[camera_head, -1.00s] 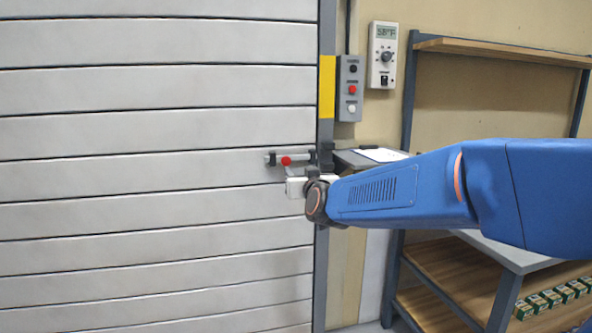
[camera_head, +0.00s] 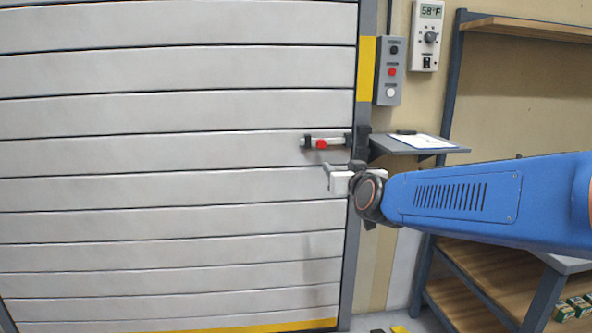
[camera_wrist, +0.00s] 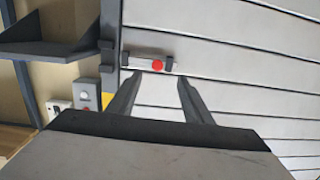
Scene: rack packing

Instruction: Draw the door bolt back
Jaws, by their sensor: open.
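The door bolt (camera_head: 335,141) is a short silver bar with a red knob (camera_head: 321,144), held in dark brackets at the right edge of the slatted white door (camera_head: 170,150). In the wrist view the bolt (camera_wrist: 146,66) and its red knob (camera_wrist: 158,65) lie ahead of the fingertips, roughly between their lines. My gripper (camera_head: 337,168) is just below the bolt in the head view and apart from it. In the wrist view its two dark fingers (camera_wrist: 158,82) are spread with nothing between them.
A grey button box (camera_head: 389,72) and a thermostat (camera_head: 427,36) are on the wall above right. A small shelf with a clipboard (camera_head: 420,141) juts out right of the bolt. A rack (camera_head: 490,270) with wooden shelves stands at the right.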

